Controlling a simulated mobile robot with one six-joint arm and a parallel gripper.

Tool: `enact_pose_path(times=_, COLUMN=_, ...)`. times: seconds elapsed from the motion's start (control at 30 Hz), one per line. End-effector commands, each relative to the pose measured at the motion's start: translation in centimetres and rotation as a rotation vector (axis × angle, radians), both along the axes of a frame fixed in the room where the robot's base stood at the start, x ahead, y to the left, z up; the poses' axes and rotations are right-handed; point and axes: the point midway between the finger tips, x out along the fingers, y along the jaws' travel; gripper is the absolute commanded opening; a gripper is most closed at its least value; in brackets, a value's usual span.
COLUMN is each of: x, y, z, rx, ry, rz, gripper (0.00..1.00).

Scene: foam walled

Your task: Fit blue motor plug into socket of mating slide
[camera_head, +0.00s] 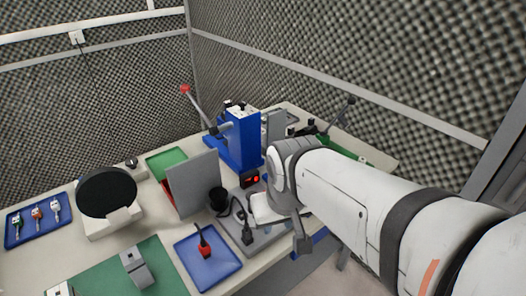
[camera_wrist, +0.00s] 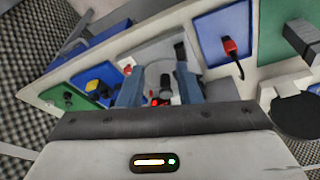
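I cannot clearly pick out a blue plug. A tall blue fixture (camera_head: 240,147) with a red-knobbed lever stands behind my gripper in the head view. A grey plate (camera_head: 270,238) beside my gripper carries a black connector (camera_head: 247,236) on a cable; a dark connector (camera_wrist: 180,50) also shows in the wrist view. My gripper (camera_wrist: 159,95) has two blue-grey fingers, apart, above the work area. A small red-lit display (camera_wrist: 156,102) shows between them, seemingly beyond. Nothing is clearly held. The socket cannot be made out.
A blue tray (camera_head: 190,271) holds a red-and-black plug (camera_head: 204,243). A grey upright panel (camera_head: 192,184), a black cup (camera_head: 218,198) and a black disc on a stand (camera_head: 107,192) are nearby. Another blue tray (camera_head: 22,238) holds several small parts at far left. Foam walls close off the back.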

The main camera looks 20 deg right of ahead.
Motion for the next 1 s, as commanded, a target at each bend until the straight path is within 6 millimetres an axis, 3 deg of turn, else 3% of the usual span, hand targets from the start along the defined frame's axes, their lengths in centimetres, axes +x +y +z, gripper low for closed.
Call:
enact_pose_path(times=0.17, x=4.7, y=-3.5, z=-3.0, rx=-0.078, ry=-0.162, rz=-0.067, gripper=0.31)
enact_pose_path(times=0.4, x=13.7, y=-11.4, z=-6.4, rx=-0.201, ry=-0.549, rz=-0.119, gripper=0.31)
enact_pose_path(times=0.6, x=18.3, y=-15.3, z=-8.7, rx=-0.195, ry=-0.853, rz=-0.056, gripper=0.31)
enact_pose_path(times=0.77, x=19.8, y=-16.5, z=-10.6, rx=-0.103, ry=-1.059, rz=0.031, gripper=0.31)
enact_pose_path(times=1.0, x=19.4, y=-16.6, z=-11.9, rx=0.055, ry=-1.242, rz=0.128, gripper=0.31)
